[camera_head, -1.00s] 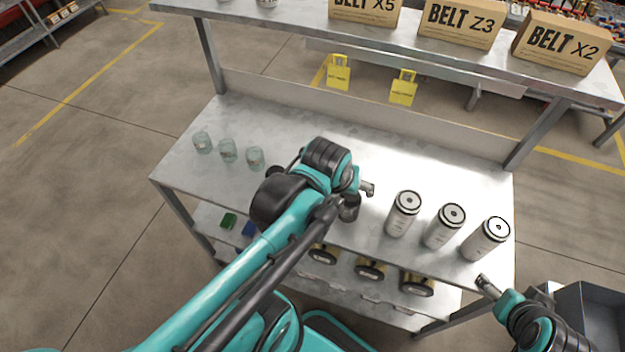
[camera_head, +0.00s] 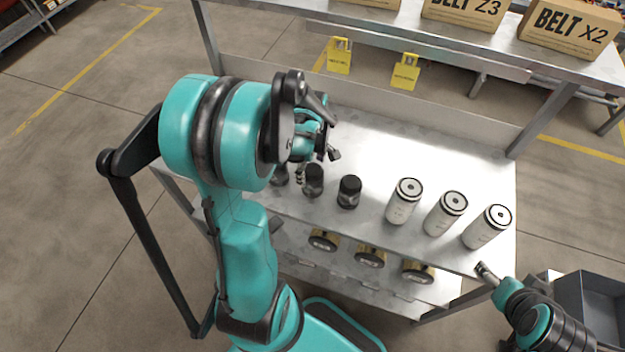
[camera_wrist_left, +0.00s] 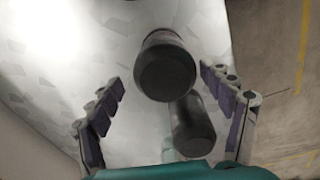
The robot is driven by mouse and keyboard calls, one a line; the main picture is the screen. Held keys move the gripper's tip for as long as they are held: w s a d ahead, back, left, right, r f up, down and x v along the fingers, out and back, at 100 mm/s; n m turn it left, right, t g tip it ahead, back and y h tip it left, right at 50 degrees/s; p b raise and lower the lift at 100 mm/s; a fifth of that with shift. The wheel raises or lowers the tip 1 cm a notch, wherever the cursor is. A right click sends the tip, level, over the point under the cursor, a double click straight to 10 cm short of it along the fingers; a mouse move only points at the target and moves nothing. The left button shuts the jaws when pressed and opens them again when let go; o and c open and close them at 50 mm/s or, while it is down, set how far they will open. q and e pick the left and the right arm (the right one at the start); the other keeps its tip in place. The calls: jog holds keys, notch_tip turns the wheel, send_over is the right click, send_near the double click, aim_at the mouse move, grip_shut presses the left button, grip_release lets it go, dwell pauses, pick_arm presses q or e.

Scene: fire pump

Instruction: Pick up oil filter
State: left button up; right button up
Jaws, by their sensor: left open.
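Several dark canisters stand in a row on the tabletop in the head view: one (camera_head: 313,180) in the middle, one (camera_head: 349,191) on the right, and one (camera_head: 280,176) partly hidden by my left arm. White cylinders (camera_head: 404,201) with black ringed tops stand to their right. The frames do not label which is the oil filter. My left gripper (camera_head: 318,165) is open and empty by the dark canisters. My right gripper (camera_head: 484,272) is at the table's front right.
The metal table (camera_head: 430,150) has bare room behind the canisters. Yellow-and-black round items (camera_head: 370,257) sit on the lower shelf. Belt boxes (camera_head: 568,30) stand on the upper shelf (camera_head: 470,45), and yellow tags (camera_head: 405,72) hang below it. A grey bin (camera_head: 590,300) is at the right.

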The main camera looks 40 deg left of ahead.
pick_arm(q)
jog(key=f, duration=0.2)
jog(key=f+b, duration=0.1)
jog(key=f, duration=0.1)
jog(key=shift+s+d, duration=0.35)
jog(key=shift+f, duration=0.5)
jog(key=c, duration=1.6)
